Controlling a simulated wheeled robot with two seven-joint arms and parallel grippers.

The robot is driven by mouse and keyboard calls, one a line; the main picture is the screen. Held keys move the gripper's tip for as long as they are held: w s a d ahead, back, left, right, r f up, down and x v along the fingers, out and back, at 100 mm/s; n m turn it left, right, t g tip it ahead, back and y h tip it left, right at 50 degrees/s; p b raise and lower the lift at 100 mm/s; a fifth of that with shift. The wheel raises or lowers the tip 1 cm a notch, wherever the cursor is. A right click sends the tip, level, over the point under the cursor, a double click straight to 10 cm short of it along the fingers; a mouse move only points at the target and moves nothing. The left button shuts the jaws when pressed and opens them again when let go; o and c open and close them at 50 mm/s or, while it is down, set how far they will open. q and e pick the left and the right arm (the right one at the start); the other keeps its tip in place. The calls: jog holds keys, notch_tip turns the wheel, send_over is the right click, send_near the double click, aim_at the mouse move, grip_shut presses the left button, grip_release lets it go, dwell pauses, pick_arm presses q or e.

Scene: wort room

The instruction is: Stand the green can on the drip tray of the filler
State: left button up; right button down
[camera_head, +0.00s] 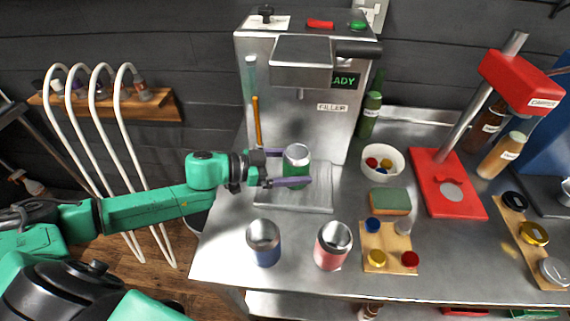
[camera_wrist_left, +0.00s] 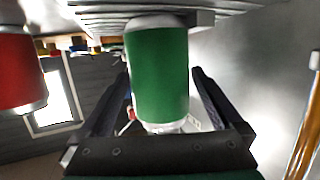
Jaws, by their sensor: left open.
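The green can (camera_head: 296,158) is upright at the filler's (camera_head: 300,85) drip tray (camera_head: 292,201), below the spout. My left gripper (camera_head: 290,168) is open, with one finger on each side of the can. In the left wrist view, which is upside down, the green can (camera_wrist_left: 158,75) stands between the open fingers (camera_wrist_left: 158,95). Its base meets the drip tray (camera_wrist_left: 105,18) in that picture, and I see no clear tilt. The near finger hides part of the can in the head view. My right gripper is not in view.
A blue can (camera_head: 263,243) and a red can (camera_head: 333,246) stand in front of the tray. A white bowl (camera_head: 383,175), a sponge (camera_head: 390,202), a board with caps (camera_head: 388,240) and a red capper (camera_head: 447,185) are to the right. A green bottle (camera_head: 369,115) stands beside the filler.

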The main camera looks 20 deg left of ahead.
pick_arm(q)
jog(key=shift+a, duration=0.1)
jog(key=shift+s+a, duration=0.4)
jog(key=shift+a, duration=0.15)
jog(key=shift+s+a+r+b, duration=0.25)
jog(key=shift+s+a+b, duration=0.15)
jog(key=shift+s+a, duration=0.1)
jog(key=shift+s+a+r+p, duration=0.15)
jog(key=shift+s+r+p, duration=0.1)
jog(key=shift+p, duration=0.2)
jog(key=shift+p+v, duration=1)
jog(key=shift+v, duration=0.15)
jog(key=s+a+r+p, duration=0.2)
jog(key=a+p, duration=0.1)
jog(key=p, duration=0.5)
send_near(284, 166)
jog(key=shift+s+a+f, duration=0.1)
jog(key=shift+s+a, duration=0.05)
jog(key=shift+a, duration=0.3)
jog(key=shift+s+a, duration=0.2)
jog(key=shift+a, duration=0.25)
